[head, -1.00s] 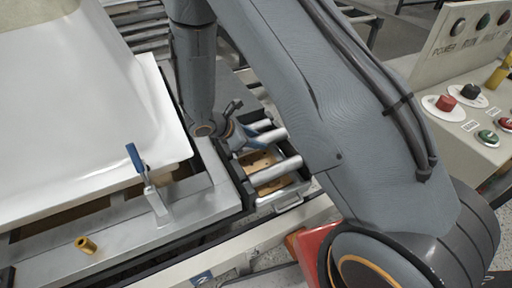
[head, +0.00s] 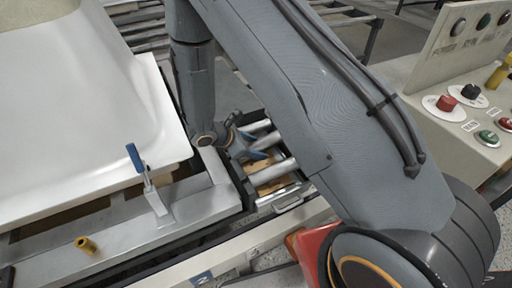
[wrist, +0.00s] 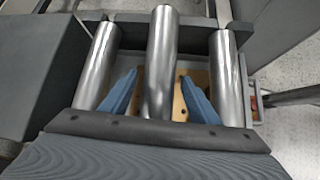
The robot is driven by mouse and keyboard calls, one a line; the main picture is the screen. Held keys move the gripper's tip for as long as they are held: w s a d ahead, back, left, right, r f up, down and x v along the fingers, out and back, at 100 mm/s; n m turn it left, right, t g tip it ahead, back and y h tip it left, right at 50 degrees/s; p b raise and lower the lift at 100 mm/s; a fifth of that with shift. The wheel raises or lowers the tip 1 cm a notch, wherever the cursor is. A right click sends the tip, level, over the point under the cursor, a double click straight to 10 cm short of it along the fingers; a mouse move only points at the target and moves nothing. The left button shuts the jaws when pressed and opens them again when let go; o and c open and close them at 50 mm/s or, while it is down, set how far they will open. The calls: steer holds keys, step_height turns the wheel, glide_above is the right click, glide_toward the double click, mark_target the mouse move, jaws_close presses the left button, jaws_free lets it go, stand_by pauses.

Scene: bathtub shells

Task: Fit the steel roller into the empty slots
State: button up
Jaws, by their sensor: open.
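In the wrist view, a steel roller (wrist: 161,60) lies between the two blue fingers of my gripper (wrist: 158,98). The fingers are open, one on each side of it, with gaps showing. Its far end overlaps the grey end rail (wrist: 128,36); I cannot tell whether it sits in the slots. Another steel roller lies to its left (wrist: 98,65) and one to its right (wrist: 228,75), roughly parallel. In the head view, my gripper (head: 258,155) is low among the rollers (head: 274,170), partly hidden by my arm. The slots are not clearly visible.
Wood-coloured boards (wrist: 183,88) lie below the rollers. A white tub shell (head: 80,110) rests on a metal frame at the left, with a blue-handled clamp (head: 139,165) and a brass-coloured piece (head: 86,245). A control panel (head: 470,110) stands at the right.

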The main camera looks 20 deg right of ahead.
steer(key=v, duration=1.1)
steer(key=shift+s+a+r, duration=0.1)
steer(key=shift+a+r, duration=0.1)
steer(key=shift+r, duration=0.1)
steer(key=s+d+r+m+g+y, duration=0.1)
steer(key=s+d+r+m+y, duration=0.3)
steer(key=s+d+r+m, duration=0.3)
steer(key=s+d+r+m+g+y, duration=0.1)
steer(key=s+d+r+m+y, duration=0.3)
steer(key=s+d+r+m, duration=0.4)
steer(key=s+d+m, duration=0.1)
steer(key=s+m, duration=0.3)
steer(key=m, duration=0.3)
steer(key=shift+s+r+g+y, duration=0.3)
steer(key=shift+r+g, duration=0.05)
steer(key=shift+g, duration=0.05)
